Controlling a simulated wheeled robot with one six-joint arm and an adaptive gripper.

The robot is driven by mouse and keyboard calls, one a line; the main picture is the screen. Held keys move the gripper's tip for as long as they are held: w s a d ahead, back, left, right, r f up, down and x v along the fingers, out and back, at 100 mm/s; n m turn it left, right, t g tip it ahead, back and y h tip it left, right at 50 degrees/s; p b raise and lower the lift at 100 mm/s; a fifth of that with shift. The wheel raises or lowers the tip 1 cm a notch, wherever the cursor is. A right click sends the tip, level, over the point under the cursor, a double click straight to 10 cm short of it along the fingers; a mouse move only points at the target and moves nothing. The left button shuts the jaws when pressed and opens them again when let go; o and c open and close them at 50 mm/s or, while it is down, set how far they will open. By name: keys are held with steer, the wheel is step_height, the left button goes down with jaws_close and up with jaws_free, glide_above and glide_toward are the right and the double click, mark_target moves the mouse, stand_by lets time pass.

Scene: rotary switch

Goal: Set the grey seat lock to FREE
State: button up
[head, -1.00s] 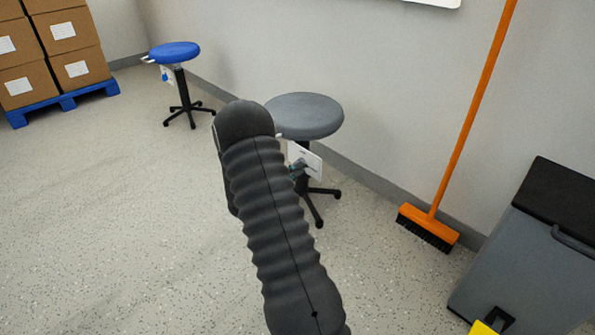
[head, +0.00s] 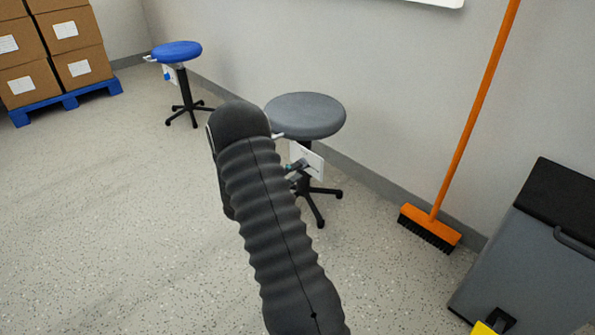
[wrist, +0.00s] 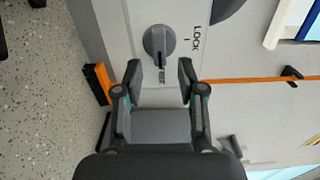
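The grey stool (head: 305,116) stands near the wall in the head view, with a white switch plate (head: 314,163) under its seat. In the wrist view the plate (wrist: 118,35) carries a round dark grey knob (wrist: 158,42) with a raised grip. LOCK is printed to the knob's right, beside a small tick. Smaller lettering, apparently FREE, sits just below the knob. My arm partly hides the stool in the head view.
A blue stool (head: 177,50) stands farther back left, near boxes on a blue pallet (head: 68,103). An orange broom (head: 430,226) leans on the wall to the right, beside a grey bin (head: 530,255). The floor at left is clear.

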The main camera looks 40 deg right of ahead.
steer(key=a, duration=1)
steer(key=shift+s, duration=0.35)
